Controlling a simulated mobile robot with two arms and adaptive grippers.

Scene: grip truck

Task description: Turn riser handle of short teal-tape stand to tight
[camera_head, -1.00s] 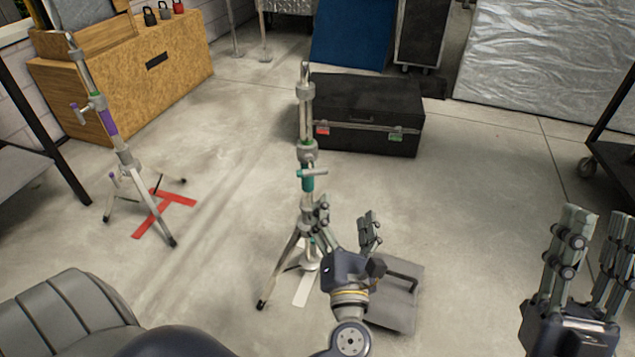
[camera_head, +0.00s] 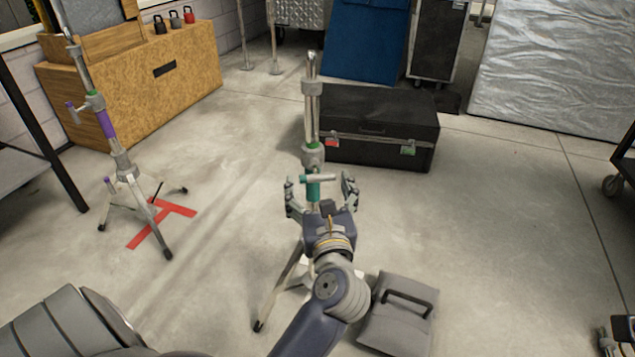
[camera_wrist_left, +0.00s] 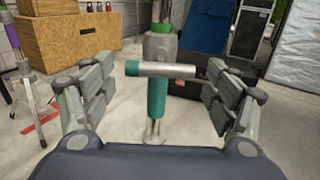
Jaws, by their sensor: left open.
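The short teal-tape stand (camera_head: 313,190) stands upright in the middle of the head view, with a teal band below its collar. Its riser handle (camera_head: 320,178) is a pale crossbar lying level; in the left wrist view the handle (camera_wrist_left: 172,70) has a teal tip at its left end. My left gripper (camera_head: 320,188) is open, with one finger on each side of the handle. In the left wrist view the fingers (camera_wrist_left: 160,82) show gaps to both handle ends. At the lower right edge of the head view a small part of my right gripper (camera_head: 618,335) shows; its jaws are cut off.
A black case (camera_head: 375,125) lies behind the stand. A grey weight bag (camera_head: 395,325) lies on the floor at its right. A purple-tape stand (camera_head: 110,125) stands at left by red floor tape (camera_head: 165,222).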

